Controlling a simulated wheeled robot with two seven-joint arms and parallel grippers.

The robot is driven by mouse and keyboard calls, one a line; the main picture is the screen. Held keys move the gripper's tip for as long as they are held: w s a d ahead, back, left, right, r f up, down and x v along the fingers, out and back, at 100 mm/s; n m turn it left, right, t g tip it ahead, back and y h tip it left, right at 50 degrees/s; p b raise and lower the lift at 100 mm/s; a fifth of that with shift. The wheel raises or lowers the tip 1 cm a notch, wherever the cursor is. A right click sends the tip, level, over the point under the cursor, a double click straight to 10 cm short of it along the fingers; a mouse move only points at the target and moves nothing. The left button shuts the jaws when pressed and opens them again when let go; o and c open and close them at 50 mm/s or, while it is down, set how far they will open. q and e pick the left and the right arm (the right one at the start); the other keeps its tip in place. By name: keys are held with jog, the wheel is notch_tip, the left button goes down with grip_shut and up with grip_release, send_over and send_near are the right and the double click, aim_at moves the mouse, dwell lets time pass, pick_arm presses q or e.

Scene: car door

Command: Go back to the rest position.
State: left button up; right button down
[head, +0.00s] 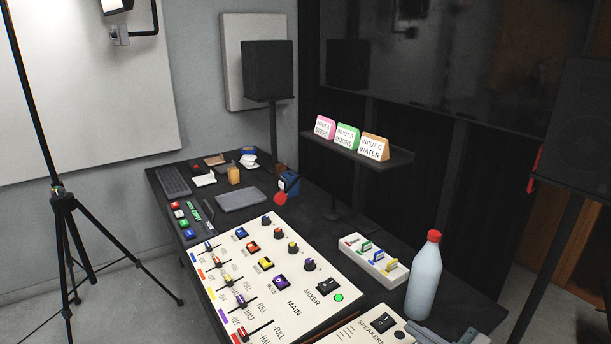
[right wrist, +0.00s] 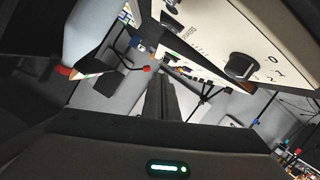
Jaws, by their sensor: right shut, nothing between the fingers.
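My right gripper (head: 447,335) shows only in part at the bottom right of the head view, by the front of the desk. It is close to the speakers panel (head: 372,325) and just below the white bottle with a red cap (head: 424,278). In the right wrist view its dark fingers (right wrist: 161,90) are together with nothing between them. The speakers panel's face (right wrist: 235,40) and the bottle (right wrist: 88,25) are near it there. My left gripper is not in view.
A white switch box (head: 374,259) stands left of the bottle. Cards stand on a shelf (head: 398,160) behind. A tripod (head: 62,195) is at left, a speaker stand (head: 560,210) at right.

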jog(key=d+r+n+h, duration=0.1)
jog(key=d+n+h, duration=0.1)
jog(key=d, duration=0.7)
jog(key=s+d+f+m+g+h, duration=0.1)
jog(key=s+d+f+m+h, duration=0.15)
jog(key=d+f, duration=1)
jog(key=s+d+f+m+g+h, duration=0.15)
jog(key=d+f+h, duration=0.25)
jog(key=d+f, duration=0.85)
jog(key=s+d+f+m+g+h, duration=0.15)
jog(key=s+d+f, duration=0.35)
jog(key=s+d, duration=0.85)
jog(key=s+d+f+n+g+h, duration=0.1)
jog(key=s+d+f+g+h, duration=0.3)
jog(key=s+d, duration=0.95)
jog(key=s+a+f+m+y, duration=0.2)
jog(key=a+f, duration=0.8)
jog(key=a, duration=0.4)
jog(key=s+a+f+m+y, duration=0.1)
jog(key=s+a+f+y, duration=0.15)
jog(key=a+f, duration=0.95)
jog(key=s+a+f+m+y, duration=0.1)
jog(key=a+f+y, duration=0.1)
jog(key=a, duration=1.7)
jog(key=s+a+f+m+y, duration=0.1)
jog(key=a+f+m+y, duration=0.1)
jog(key=a, duration=1.8)
jog(key=shift+a+f, duration=0.15)
jog(key=shift+f, duration=0.15)
